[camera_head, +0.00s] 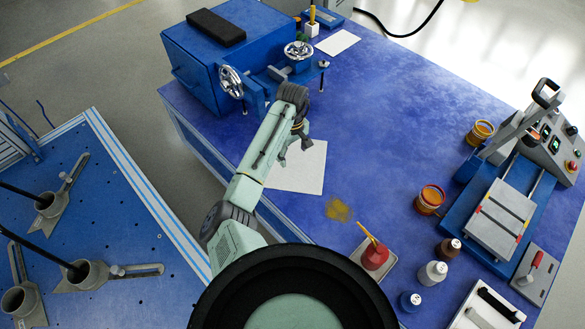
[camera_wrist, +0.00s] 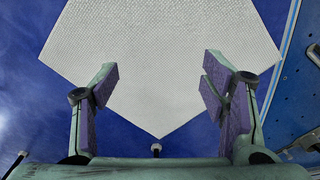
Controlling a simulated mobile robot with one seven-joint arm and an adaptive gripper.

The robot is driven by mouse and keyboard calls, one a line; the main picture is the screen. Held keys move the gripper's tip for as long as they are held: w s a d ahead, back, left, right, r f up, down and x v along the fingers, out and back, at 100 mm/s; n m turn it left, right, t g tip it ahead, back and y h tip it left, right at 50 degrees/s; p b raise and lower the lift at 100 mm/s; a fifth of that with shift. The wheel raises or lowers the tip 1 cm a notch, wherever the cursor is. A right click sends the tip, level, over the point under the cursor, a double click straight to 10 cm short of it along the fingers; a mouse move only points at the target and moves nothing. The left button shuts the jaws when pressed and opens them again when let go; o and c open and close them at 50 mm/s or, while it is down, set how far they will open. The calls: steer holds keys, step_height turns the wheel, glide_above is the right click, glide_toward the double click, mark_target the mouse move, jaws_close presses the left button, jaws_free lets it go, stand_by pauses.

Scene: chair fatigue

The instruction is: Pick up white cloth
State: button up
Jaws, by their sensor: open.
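The white cloth (camera_head: 302,174) lies flat on the blue table beneath my gripper in the head view. My arm covers part of it there. In the wrist view the textured white cloth (camera_wrist: 160,70) fills the upper middle, with one corner pointing down between the fingers. My gripper (camera_wrist: 160,95) is open and empty, with its purple-padded fingers apart on either side of that corner. In the head view my gripper (camera_head: 294,152) is over the cloth's upper left part. I cannot tell how high the fingers are above it.
A blue machine with handwheels (camera_head: 215,65) stands behind my arm. A second white sheet (camera_head: 338,43) lies at the back. A red pot (camera_head: 375,254), bottles (camera_head: 432,273) and an orange tin (camera_head: 430,199) stand to the right. The table's middle (camera_head: 385,120) is clear.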

mark_target(293, 163)
steer(key=shift+f, duration=1.6)
steer(key=shift+f, duration=0.1)
steer(key=shift+f, duration=0.1)
steer(key=shift+c, duration=0.6)
steer(key=shift+s+d+f, duration=0.1)
steer(key=shift+s+f, duration=0.1)
steer(key=shift+f, duration=0.05)
jaws_close()
steer(key=shift+r, duration=0.1)
step_height(293, 163, up, 12)
steer(key=p, duration=0.7)
steer(key=shift+w+r+p, duration=0.15)
steer(key=shift+w+p, duration=0.05)
steer(key=shift+p, duration=0.2)
